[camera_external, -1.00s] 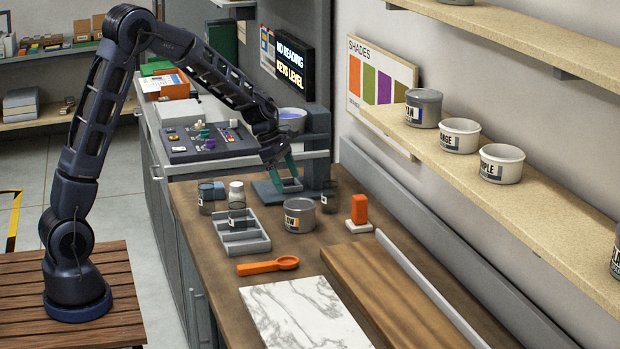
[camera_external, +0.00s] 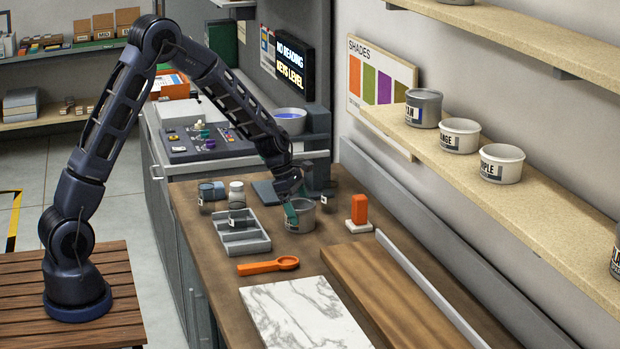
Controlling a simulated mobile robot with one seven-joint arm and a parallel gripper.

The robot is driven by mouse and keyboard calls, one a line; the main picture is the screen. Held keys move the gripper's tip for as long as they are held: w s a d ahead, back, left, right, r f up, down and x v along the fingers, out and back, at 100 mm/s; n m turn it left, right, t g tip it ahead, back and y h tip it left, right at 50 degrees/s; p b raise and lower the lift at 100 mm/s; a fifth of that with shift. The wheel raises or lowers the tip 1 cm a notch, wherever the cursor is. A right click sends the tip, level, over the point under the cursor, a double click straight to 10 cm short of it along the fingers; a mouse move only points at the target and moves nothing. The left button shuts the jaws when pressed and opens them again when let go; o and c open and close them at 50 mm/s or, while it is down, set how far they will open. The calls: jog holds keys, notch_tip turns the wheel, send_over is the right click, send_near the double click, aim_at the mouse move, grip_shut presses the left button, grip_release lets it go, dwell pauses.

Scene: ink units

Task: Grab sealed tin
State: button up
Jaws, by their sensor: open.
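A grey tin (camera_external: 303,223) stands upright on the brown worktop, right of the grey divided tray. Its label is now largely hidden behind my gripper. My gripper (camera_external: 292,213), with teal fingers, is open and reaches down at the left and top of this tin. I cannot tell whether the fingers touch it or stand around it. On the wall shelf stand a grey tin (camera_external: 424,110) and two white tubs, one (camera_external: 459,136) beside the other (camera_external: 501,164). I cannot make out which container is the sealed one.
The grey divided tray (camera_external: 243,240) holds a dark glass. Small jars stand behind it. An orange tool (camera_external: 268,266), a marble slab (camera_external: 303,315) and a wooden board (camera_external: 390,290) lie in front. An orange block on a white base (camera_external: 360,211) stands right of the tin.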

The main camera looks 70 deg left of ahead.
jog(key=shift+w+f, duration=0.1)
jog(key=shift+f, duration=0.25)
jog(key=c, duration=1.2)
jog(key=shift+r, duration=0.1)
jog(key=shift+c, duration=0.2)
